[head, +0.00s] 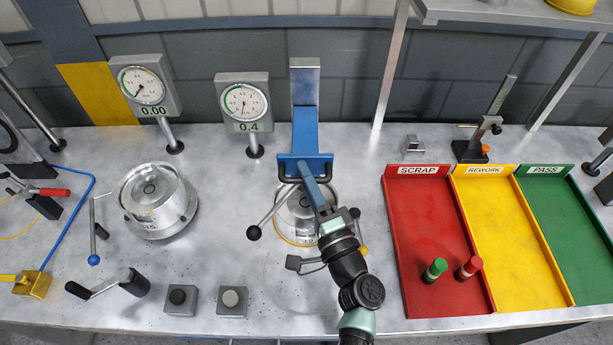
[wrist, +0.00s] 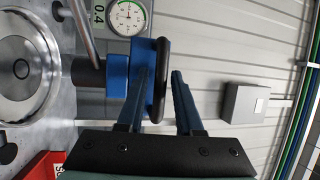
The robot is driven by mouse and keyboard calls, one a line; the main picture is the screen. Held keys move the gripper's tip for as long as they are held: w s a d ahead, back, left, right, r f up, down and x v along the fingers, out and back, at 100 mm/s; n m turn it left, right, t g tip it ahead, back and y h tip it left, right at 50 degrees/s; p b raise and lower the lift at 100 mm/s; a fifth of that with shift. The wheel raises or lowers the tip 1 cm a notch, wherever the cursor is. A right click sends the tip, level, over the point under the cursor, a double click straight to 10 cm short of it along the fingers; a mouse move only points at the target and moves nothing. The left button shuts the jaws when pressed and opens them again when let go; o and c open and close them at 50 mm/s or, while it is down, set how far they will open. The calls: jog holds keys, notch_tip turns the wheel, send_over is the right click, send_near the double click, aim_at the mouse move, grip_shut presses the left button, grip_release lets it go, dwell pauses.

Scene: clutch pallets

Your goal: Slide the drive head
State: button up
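The blue drive head (head: 305,128) sits on an upright grey column in the head view, above a round metal clutch unit (head: 296,222). A black D-shaped handle (head: 284,168) is on its front. In the wrist view the blue plate (wrist: 143,48) and black handle (wrist: 165,62) are close up. My gripper (head: 306,172) reaches the handle from the front. Its two fingers (wrist: 163,71) stand apart on either side of the handle bar, one inside the loop. A gap shows between the bar and the outer finger. My gripper hides part of the clutch.
Two gauges (head: 142,86) (head: 243,103) stand left of the column. Another clutch (head: 158,200) sits at left. Red (head: 425,220), yellow (head: 510,230) and green (head: 575,220) trays lie at right; two pegs stand in the red one. Lever handles (head: 258,230) stick out beside the clutch.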

grip_shut()
dwell(1.2)
